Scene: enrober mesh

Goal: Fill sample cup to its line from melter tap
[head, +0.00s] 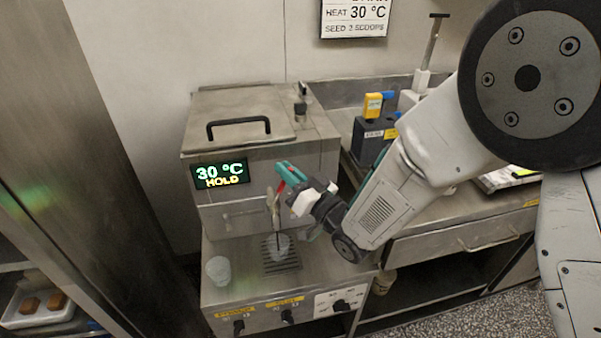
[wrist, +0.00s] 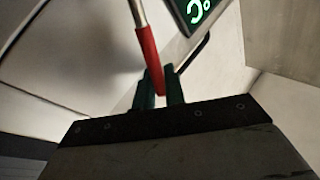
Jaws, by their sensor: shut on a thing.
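The melter (head: 262,150) is a steel box with a lid, and its display reads 30 °C HOLD. My gripper (head: 284,173) is shut on the red tap lever (head: 290,170) on the melter's front. In the wrist view the red lever (wrist: 149,55) passes between the fingers of my gripper (wrist: 160,88). The tap spout (head: 273,203) hangs below. A clear cup (head: 279,247) stands under it on the drip grate, and a thin dark stream runs down to the cup. The cup's line and fill level are too small to tell.
A second pale cup (head: 218,270) stands left of the grate (head: 282,264). Labelled knobs (head: 287,315) are on the front panel. A dark holder (head: 372,140) with yellow and blue items stands on the right counter. A tray (head: 38,308) of brown pieces is at lower left.

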